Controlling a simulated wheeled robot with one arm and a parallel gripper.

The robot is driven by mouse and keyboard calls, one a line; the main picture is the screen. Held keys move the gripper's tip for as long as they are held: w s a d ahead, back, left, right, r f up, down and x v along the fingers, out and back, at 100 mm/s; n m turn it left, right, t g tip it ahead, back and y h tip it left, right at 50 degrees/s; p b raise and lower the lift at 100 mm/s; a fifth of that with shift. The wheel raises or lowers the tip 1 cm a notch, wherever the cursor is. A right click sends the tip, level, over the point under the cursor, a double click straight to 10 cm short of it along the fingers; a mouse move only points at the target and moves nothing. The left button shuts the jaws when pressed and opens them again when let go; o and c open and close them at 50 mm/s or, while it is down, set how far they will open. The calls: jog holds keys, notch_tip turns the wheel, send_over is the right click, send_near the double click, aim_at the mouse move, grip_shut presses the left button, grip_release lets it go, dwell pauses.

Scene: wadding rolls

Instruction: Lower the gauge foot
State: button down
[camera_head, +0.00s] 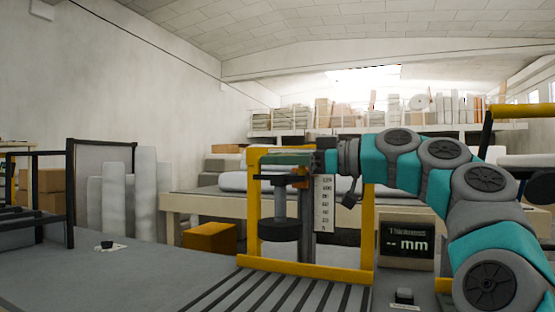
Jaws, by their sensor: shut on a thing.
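The gauge foot (280,230) is a dark round disc on a grey vertical stem, inside a yellow frame (253,200). It hangs above the slatted bed with a gap under it. A white scale (324,204) with numbers down to 0 stands to its right. My gripper (308,160) reaches in from the right at the top of the stem, near the frame's upper bar. It is shut on a part of the gauge there; the fingers and the exact part held are small and partly hidden. The display (406,240) reads "Thickness -- mm".
A slatted bed (270,290) lies in front of the frame. A small black button (404,296) stands at the front right and another (107,245) on the left table.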

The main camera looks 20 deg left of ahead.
aim_at(286, 182)
jog(key=shift+f, duration=0.1)
notch_tip(286, 182, down, 5)
jog(key=b, duration=0.4)
jog(key=shift+r+b, duration=0.2)
jog(key=shift+b, duration=0.2)
jog(key=shift+r, duration=0.1)
jog(key=c, duration=0.9)
grip_release()
jog(key=shift+o, duration=0.2)
jog(key=d, duration=0.7)
jog(key=shift+s+d, duration=0.3)
jog(key=shift+d, duration=0.1)
